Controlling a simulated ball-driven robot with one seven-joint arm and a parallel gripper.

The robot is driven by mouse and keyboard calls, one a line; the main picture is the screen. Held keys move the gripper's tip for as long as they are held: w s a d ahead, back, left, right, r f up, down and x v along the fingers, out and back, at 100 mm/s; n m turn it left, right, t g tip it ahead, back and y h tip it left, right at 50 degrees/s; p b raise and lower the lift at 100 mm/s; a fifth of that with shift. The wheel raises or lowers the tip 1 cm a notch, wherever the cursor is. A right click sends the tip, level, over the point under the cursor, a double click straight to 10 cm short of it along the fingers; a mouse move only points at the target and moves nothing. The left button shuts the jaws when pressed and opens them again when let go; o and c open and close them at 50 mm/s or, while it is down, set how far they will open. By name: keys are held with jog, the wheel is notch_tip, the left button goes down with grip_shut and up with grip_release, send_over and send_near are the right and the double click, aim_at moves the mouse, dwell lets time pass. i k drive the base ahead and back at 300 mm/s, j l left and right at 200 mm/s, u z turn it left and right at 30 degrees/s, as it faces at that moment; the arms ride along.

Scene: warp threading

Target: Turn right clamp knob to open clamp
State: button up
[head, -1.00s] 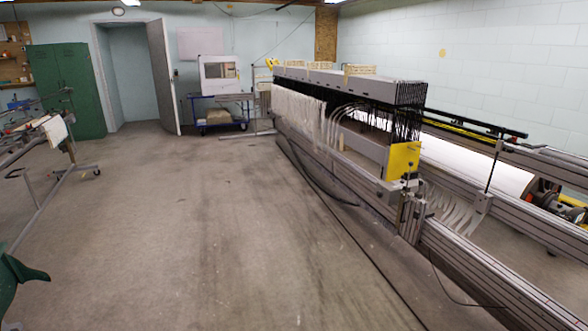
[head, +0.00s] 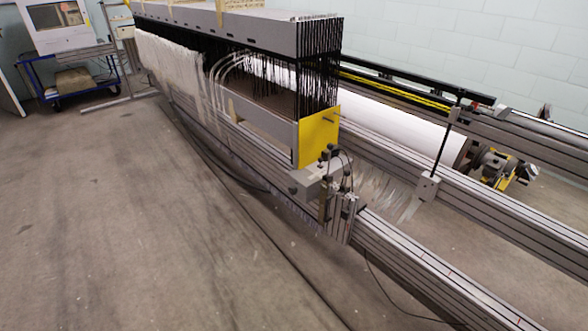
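The long warp threading machine (head: 215,32) runs from the back left to the front right in the head view. A yellow end plate (head: 317,138) stands at its near end. Below it is a grey bracket assembly (head: 335,195) with small black knob-like parts (head: 325,155). Which of these is the right clamp knob is too small to tell, and whether the clamp is open or shut cannot be seen. My gripper is not in view.
Open concrete floor (head: 110,220) lies to the left of the machine. A dark cable (head: 235,178) runs along the machine's base. A metal rail (head: 430,270) reaches to the front right. A blue cart (head: 75,80) stands at the back left.

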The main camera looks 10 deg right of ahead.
aim_at(293, 190)
jog(key=i+u, duration=0.15)
jog(key=i, duration=0.6)
jog(key=i+u, duration=0.2)
jog(key=i, duration=0.25)
jog(key=i+u, duration=0.2)
jog(key=i, duration=0.25)
jog(key=i+l+u, duration=0.2)
jog(key=i, duration=0.25)
jog(key=i+l+u, duration=0.25)
jog(key=i, duration=0.2)
jog(key=j, duration=0.1)
